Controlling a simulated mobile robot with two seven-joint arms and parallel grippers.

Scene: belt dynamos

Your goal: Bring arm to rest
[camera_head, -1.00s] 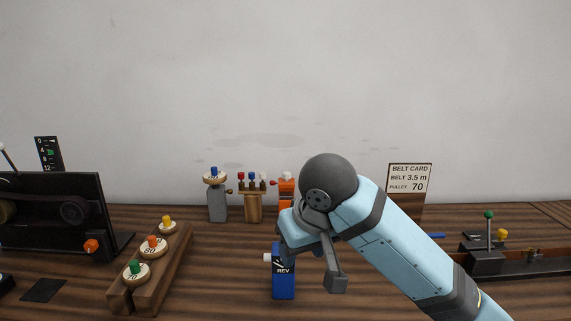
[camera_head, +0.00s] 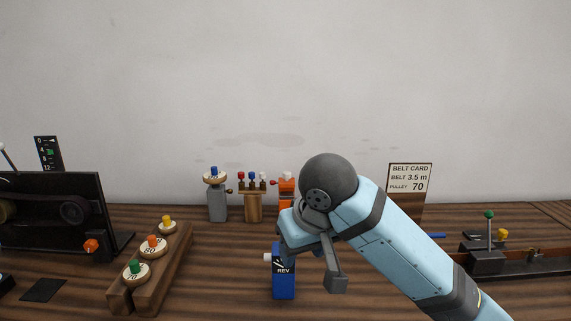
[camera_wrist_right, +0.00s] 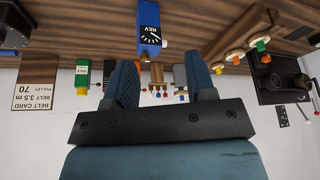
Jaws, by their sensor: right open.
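My right arm (camera_head: 405,240) comes in from the lower right in the head view, with its dark round joint raised over the bench. My right gripper shows best in the right wrist view (camera_wrist_right: 163,82), where its two blue fingers stand apart with nothing held between them. In the head view the wrist hides most of the gripper. The blue REV box (camera_head: 283,283) stands on the bench just below and left of the wrist; it shows inverted in the wrist view (camera_wrist_right: 149,32). My left gripper is not in view.
A wooden rack (camera_head: 180,262) with several numbered pulleys lies left. A black machine (camera_head: 50,215) stands far left. A grey post (camera_head: 217,205) and a wooden stand (camera_head: 253,207) are behind. The belt card (camera_head: 409,179) and a lever unit (camera_head: 487,262) are right.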

